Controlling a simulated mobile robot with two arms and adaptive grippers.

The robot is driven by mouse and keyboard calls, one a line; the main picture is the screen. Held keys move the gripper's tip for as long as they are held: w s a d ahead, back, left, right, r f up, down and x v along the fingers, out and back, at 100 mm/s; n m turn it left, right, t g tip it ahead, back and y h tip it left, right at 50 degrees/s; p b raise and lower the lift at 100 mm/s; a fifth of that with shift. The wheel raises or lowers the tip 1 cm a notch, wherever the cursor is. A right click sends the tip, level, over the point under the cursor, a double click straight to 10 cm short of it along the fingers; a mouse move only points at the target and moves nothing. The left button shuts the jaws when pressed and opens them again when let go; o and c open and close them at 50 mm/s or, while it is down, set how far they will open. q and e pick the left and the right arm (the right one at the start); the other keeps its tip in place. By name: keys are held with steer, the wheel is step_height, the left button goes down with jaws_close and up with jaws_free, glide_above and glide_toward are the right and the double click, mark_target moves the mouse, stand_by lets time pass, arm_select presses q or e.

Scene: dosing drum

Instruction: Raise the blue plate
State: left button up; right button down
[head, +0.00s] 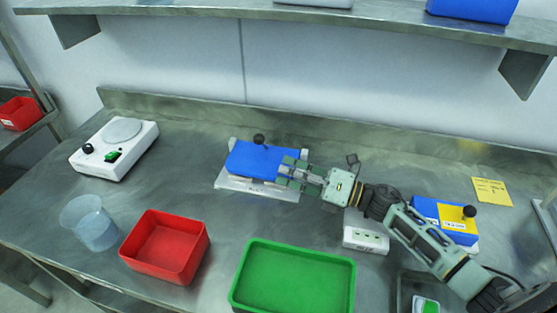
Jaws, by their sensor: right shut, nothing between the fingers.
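The blue plate (255,160) lies over a white base (240,186) near the middle of the steel bench. A dark knob (259,139) stands at its back edge. My right gripper (284,172) reaches in from the right, its shut, empty fingers overlapping the plate's right end in the picture. I cannot tell whether they touch the plate. The fingers hide part of that end. My left gripper is not in view.
A green tray (292,304) and a red bin (205,250) stand in front, with a clear beaker (90,222) at left. A white scale-like device (135,160) sits back left. A blue box (428,208) and white block (365,238) are near my right arm. A shelf (300,16) hangs above.

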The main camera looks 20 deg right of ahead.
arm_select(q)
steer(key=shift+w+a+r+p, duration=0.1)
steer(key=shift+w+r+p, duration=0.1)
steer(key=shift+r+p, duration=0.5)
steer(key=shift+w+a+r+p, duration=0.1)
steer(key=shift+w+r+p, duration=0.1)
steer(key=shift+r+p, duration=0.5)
arm_select(e)
steer(key=x, duration=0.8)
steer(key=shift+a+r, duration=0.2)
steer(key=shift+a, duration=0.25)
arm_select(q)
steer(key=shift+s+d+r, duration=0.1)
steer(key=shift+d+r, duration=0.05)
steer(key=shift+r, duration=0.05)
arm_select(e)
steer(key=shift+w, duration=0.15)
